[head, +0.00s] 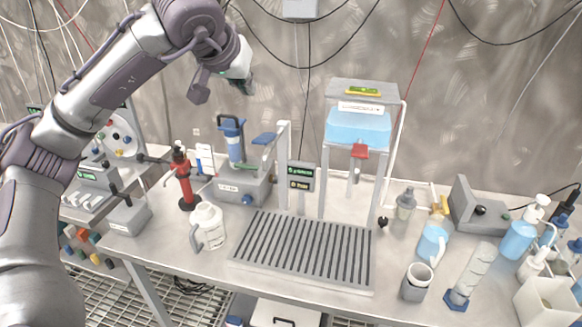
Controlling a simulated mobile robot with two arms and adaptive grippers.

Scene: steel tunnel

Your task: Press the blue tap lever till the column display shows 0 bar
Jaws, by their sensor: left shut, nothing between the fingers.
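A blue lever (264,138) sticks out to the left from a white upright post (284,150), behind the slatted drain tray. A small dark display (301,177) with two lit lines stands on a short post just right of it; its text is too small to read. My left gripper (246,84) is high in front of the back wall, above the lever and apart from it. Its fingers are shut and hold nothing; the wrist partly hides them. My right gripper is out of view.
A grey device with a blue-topped cylinder (232,142) stands left of the lever. A water tank (358,127) with a red tap stands right. The slatted tray (300,250) is empty. A white jug (208,226), red stand (182,178) and bottles crowd the bench.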

